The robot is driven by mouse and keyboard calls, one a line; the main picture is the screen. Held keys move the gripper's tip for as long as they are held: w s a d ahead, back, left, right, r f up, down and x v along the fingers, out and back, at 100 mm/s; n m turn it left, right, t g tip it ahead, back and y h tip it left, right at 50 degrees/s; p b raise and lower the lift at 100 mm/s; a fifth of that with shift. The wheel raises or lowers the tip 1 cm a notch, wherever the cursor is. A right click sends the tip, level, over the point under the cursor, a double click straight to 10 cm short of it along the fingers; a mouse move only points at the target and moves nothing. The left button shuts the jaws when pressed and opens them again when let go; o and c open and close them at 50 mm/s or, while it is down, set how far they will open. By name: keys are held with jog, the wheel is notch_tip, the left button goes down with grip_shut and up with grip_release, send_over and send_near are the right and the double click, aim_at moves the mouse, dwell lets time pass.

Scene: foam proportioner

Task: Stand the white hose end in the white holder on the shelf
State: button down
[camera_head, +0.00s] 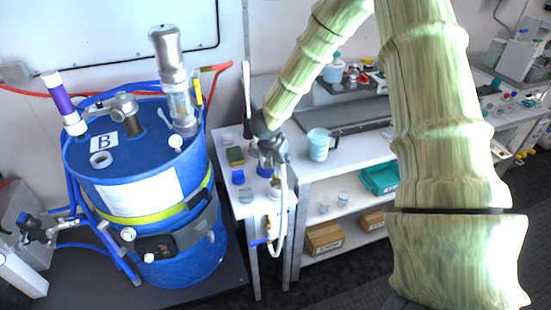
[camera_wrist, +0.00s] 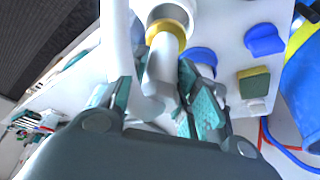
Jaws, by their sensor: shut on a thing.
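My gripper (camera_head: 270,152) is above the small white shelf (camera_head: 245,205) beside the blue drum. In the wrist view its teal-padded fingers (camera_wrist: 158,92) are closed around the white hose end (camera_wrist: 160,72), which has a gold collar. The white hose (camera_head: 283,215) hangs in a loop from my gripper past the shelf's front edge. A round white rim with a dark opening (camera_wrist: 170,12), seemingly the white holder, is just beyond the gold collar. I cannot tell whether the hose end is inside it or only in front of it. In the head view my gripper hides this spot.
The blue drum (camera_head: 140,235) stands left of the shelf. A green-yellow sponge (camera_head: 235,156) and a blue cap (camera_head: 238,176) lie on the shelf. A white jug (camera_head: 319,145) stands on the bench at right, with a teal box (camera_head: 379,179) below it.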

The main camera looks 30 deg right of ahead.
aim_at(279, 176)
jog(key=shift+f+b, duration=2.85)
jog(key=shift+b, duration=0.6)
jog(key=shift+a+r+p, duration=0.1)
jog(key=shift+a+p, duration=0.05)
jog(key=shift+p, duration=1.15)
jog(key=shift+f, duration=0.65)
jog(key=c, duration=1.4)
grip_release()
jog(key=shift+o, duration=0.2)
jog(key=shift+s+r, duration=0.1)
jog(key=p+v, duration=0.9)
jog(key=shift+a+r, duration=0.15)
jog(key=shift+r, duration=0.15)
jog(key=shift+s+a+r+p, duration=0.15)
jog(key=shift+a+r+p, duration=0.1)
jog(key=shift+r+p, duration=0.4)
jog(key=shift+f, duration=0.1)
